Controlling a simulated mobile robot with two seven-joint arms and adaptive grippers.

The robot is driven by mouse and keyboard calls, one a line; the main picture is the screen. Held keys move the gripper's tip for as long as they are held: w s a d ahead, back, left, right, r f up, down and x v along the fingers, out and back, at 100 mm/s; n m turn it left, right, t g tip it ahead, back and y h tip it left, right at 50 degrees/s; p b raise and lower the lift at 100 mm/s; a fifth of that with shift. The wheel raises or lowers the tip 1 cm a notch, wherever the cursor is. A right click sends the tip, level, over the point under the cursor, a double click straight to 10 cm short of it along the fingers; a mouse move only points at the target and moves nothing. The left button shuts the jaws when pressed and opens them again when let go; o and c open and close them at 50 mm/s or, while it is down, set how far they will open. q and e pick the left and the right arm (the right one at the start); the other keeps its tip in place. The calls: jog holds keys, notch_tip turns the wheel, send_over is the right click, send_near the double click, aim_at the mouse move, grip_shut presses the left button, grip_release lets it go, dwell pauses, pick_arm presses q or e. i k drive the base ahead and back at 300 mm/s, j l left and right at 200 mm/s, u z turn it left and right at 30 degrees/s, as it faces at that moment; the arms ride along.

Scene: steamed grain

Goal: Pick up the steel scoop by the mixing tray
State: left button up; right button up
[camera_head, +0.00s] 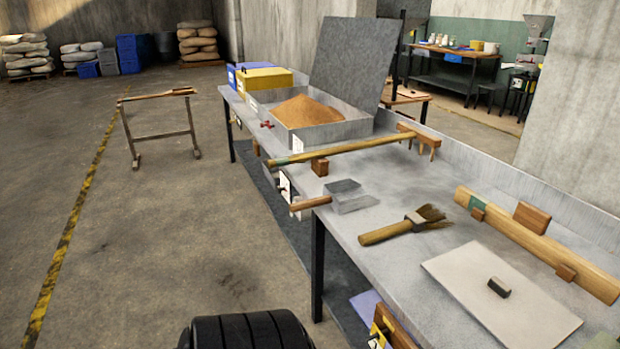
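The steel scoop (352,196) lies on the grey metal bench near its left edge. It has a grey open pan and a wooden handle (311,203) that points left and reaches past the bench edge. The mixing tray (352,131) sits farther back on the bench and holds a heap of orange-brown grain (304,111). A long wooden rake (345,149) lies between the tray and the scoop, its toothed head to the right. Neither of my grippers shows in the head view.
A brush (405,227) lies in front of the scoop. A pale board (497,299) with a small dark block is nearer. A wooden roller-like pole (540,243) lies along the right side. Yellow and blue boxes (264,80) stand at the far end.

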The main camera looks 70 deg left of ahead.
aim_at(345, 196)
jog(key=u, duration=1.85)
